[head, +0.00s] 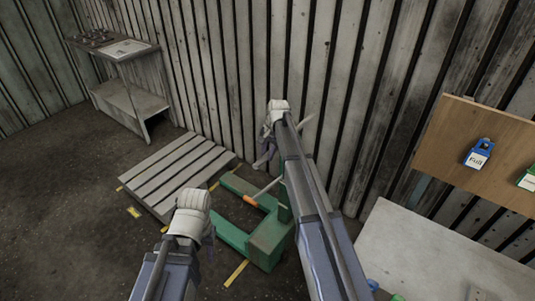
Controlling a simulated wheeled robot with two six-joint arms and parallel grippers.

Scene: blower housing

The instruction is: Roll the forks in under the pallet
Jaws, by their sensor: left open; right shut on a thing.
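A light grey slatted pallet (178,172) lies on the floor left of centre. A green pallet truck (270,238) stands to its right, with its two forks (232,236) pointing left toward the pallet. The near fork is partly behind my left gripper; no fork is seen under the pallet. My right arm hides part of the truck and handle. My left gripper (210,246) is open and empty, in front of the near fork.
Yellow floor marks (236,272) lie around the pallet and truck. A grey shelf stand (130,95) is at the back left by the plank wall. Floor at left is clear.

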